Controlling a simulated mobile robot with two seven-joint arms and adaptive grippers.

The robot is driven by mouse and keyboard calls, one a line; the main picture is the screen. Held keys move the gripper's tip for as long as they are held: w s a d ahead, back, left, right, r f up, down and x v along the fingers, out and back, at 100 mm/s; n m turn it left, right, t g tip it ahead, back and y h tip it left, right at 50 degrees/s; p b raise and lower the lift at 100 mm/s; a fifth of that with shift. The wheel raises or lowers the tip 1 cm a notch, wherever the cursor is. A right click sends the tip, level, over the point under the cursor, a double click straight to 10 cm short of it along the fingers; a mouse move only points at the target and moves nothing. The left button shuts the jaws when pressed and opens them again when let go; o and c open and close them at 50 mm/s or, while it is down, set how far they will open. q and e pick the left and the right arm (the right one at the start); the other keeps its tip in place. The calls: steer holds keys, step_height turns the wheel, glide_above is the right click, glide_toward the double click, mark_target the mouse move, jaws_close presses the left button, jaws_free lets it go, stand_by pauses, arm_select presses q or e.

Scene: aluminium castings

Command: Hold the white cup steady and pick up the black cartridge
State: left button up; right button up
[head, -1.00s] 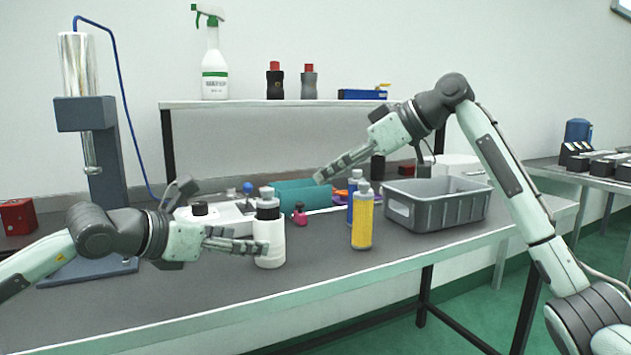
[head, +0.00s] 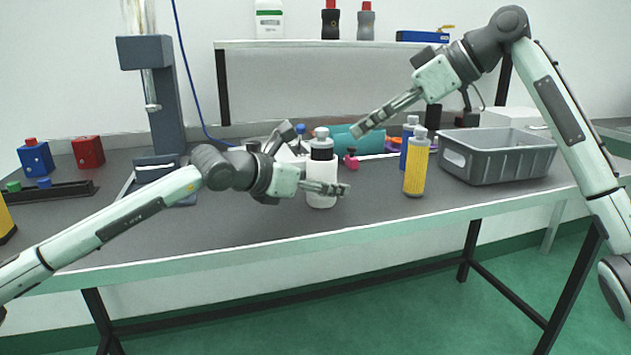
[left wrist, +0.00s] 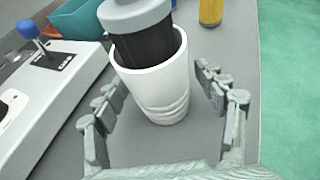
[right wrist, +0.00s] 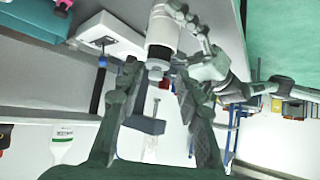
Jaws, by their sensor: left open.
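The white cup (head: 321,194) stands upright on the grey bench and also shows in the left wrist view (left wrist: 158,95). The black cartridge (head: 321,154), with a grey cap, stands in it, its upper part above the rim; it also shows in the left wrist view (left wrist: 150,45). My left gripper (head: 338,188) is open, with one finger on each side of the cup; gaps show between fingers and cup in the left wrist view. My right gripper (head: 358,131) is open and empty, above and to the right of the cartridge. The cup appears beyond its fingers in the right wrist view (right wrist: 163,30).
A yellow bottle (head: 415,170) and a blue bottle (head: 408,140) stand right of the cup. A grey bin (head: 500,165) is farther right. A small pink-capped item (head: 351,160) and a teal container (head: 366,142) lie behind. The bench front left of the cup is clear.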

mark_target(325, 130)
arm_select(q)
steer(key=c, duration=1.3)
arm_select(e)
steer(key=shift+o, duration=0.5)
steer(key=shift+o, duration=1.2)
steer(key=shift+a+r, duration=0.1)
steer(key=shift+a, duration=0.05)
steer(key=o, duration=0.3)
steer(key=a+r+m+h, duration=0.2)
steer(key=a, duration=0.1)
steer(key=a+r+m+g+h, duration=0.1)
steer(key=a+m, duration=0.1)
steer(key=shift+w+a+r+h, duration=0.2)
steer(key=shift+w+h, duration=0.1)
steer(key=shift+h, duration=0.1)
steer(key=w+f+m+h, duration=0.1)
steer(key=f, duration=0.1)
steer(key=w+a+f+m+h, duration=0.1)
steer(key=f, duration=0.2)
steer(key=w+a+f+m+h, duration=0.1)
steer(key=f+m, duration=0.1)
steer(key=shift+w+a+f+h, duration=0.2)
steer(key=shift+a+f+h, duration=0.05)
steer(key=shift+f+h, duration=0.05)
